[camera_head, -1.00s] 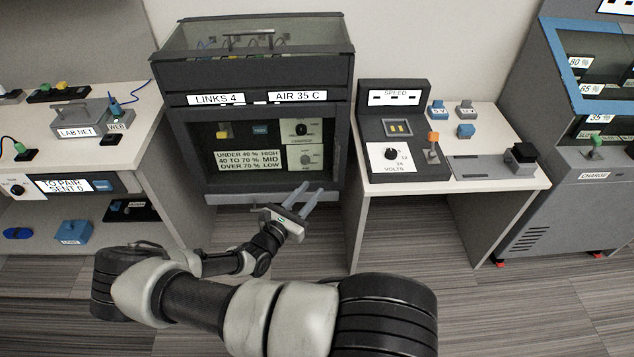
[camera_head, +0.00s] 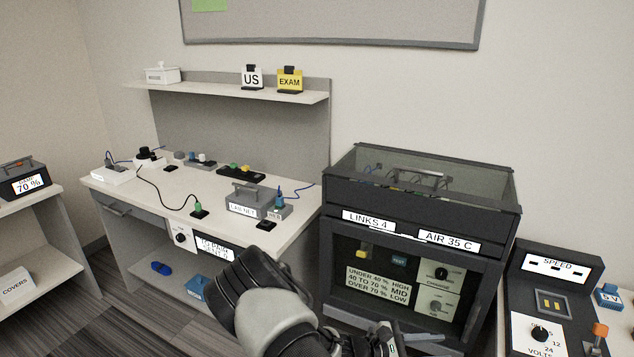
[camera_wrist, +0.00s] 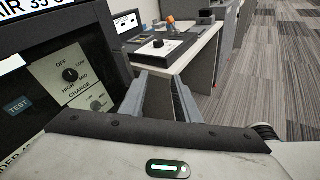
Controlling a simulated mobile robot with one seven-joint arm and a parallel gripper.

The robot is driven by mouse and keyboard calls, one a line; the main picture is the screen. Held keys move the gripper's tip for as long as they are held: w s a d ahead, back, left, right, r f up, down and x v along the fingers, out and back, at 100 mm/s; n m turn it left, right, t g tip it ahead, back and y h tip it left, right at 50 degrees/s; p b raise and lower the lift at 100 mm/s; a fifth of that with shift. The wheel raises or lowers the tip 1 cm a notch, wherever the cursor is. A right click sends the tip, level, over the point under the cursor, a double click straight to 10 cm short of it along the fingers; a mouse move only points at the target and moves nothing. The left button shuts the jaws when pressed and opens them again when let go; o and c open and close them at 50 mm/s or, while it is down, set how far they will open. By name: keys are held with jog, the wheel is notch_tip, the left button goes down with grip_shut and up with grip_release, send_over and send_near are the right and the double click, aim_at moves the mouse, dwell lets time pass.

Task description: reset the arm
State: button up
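My gripper (camera_wrist: 162,98) shows in the wrist view with its two grey fingers apart and nothing between them. In the head view my gripper (camera_head: 425,338) is low at the bottom edge, in front of the dark cabinet (camera_head: 337,270). My arm reaches up from the bottom middle and hides part of the cabinet's lower left. The cabinet's panel with the CHARGE knob (camera_wrist: 70,75) is left of the fingers in the wrist view, apart from them.
The speed station (camera_head: 545,262) stands right of the cabinet. A bench (camera_head: 150,192) with a LAB NET box (camera_head: 243,208) stands left. A shelf (camera_head: 220,90) holds US and EXAM signs. Free carpet (camera_wrist: 270,60) lies at right in the wrist view.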

jog(key=s+a+r+m+t+y, duration=0.1)
jog(key=s+a+r+m+y, duration=0.45)
jog(key=r, duration=0.55)
jog(key=s+a+r+m+t+y, duration=0.1)
jog(key=s+a+r+m+y, duration=0.5)
jog(key=r, duration=0.6)
jog(key=s+a+r+m+t+y, duration=0.1)
jog(key=s+a+r+m+y, duration=0.5)
jog(key=r, duration=0.5)
notch_tip(320, 180, up, 14)
jog(key=d+n+h+p, duration=0.1)
jog(key=d+h+p, duration=0.1)
jog(key=p, duration=1.2)
jog(key=shift+s+r, duration=0.25)
jog(key=shift+s, duration=0.2)
